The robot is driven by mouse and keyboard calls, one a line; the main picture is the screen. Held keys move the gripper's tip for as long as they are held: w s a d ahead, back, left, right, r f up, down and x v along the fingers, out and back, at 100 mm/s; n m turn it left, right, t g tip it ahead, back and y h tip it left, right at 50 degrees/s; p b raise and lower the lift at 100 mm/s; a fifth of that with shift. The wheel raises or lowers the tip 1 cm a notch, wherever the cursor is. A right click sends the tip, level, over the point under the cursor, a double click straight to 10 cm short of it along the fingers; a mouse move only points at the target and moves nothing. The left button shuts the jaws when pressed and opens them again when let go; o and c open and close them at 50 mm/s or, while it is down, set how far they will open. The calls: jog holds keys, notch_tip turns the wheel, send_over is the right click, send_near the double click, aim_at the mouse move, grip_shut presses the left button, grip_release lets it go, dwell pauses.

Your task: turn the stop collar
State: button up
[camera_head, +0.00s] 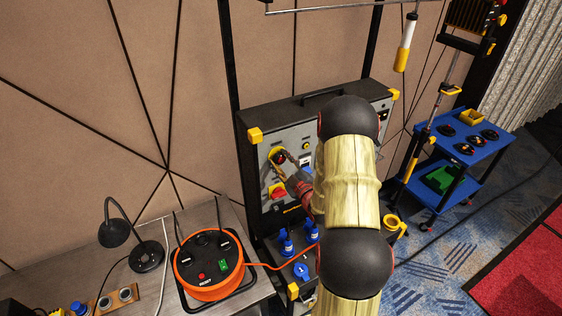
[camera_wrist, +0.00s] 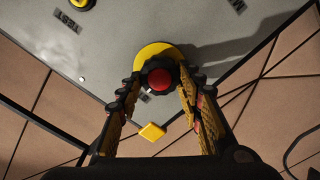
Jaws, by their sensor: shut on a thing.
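The stop collar (camera_wrist: 147,69) is a dark, lobed ring around a red button (camera_wrist: 160,79), set on a round yellow plate (camera_wrist: 157,51) on a grey panel in the wrist view. My gripper (camera_wrist: 161,86) has one finger on each side of the collar and is shut on it. In the head view my gripper (camera_head: 280,165) reaches the panel front at the same yellow plate (camera_head: 274,153). The fingers and arm hide part of the collar there.
The grey panel box (camera_head: 262,128) has yellow corners and a red-and-yellow switch (camera_head: 278,191) below the collar. Blue sockets (camera_head: 301,271) sit under it. An orange cable reel (camera_head: 205,262) and a lamp (camera_head: 146,257) stand left; a blue cart (camera_head: 462,150) stands right.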

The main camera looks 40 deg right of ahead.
jog(key=c, duration=0.4)
jog(key=shift+f+b, duration=0.1)
jog(key=shift+b, duration=0.3)
jog(key=m+b, duration=0.3)
jog(key=shift+m, duration=0.4)
jog(key=shift+s+d+m+b, duration=0.1)
jog(key=shift+d+m+b, duration=0.05)
jog(key=shift+m+b, duration=1.65)
jog(key=shift+m+p, duration=0.35)
jog(key=shift+m, duration=0.15)
jog(key=o, duration=1.2)
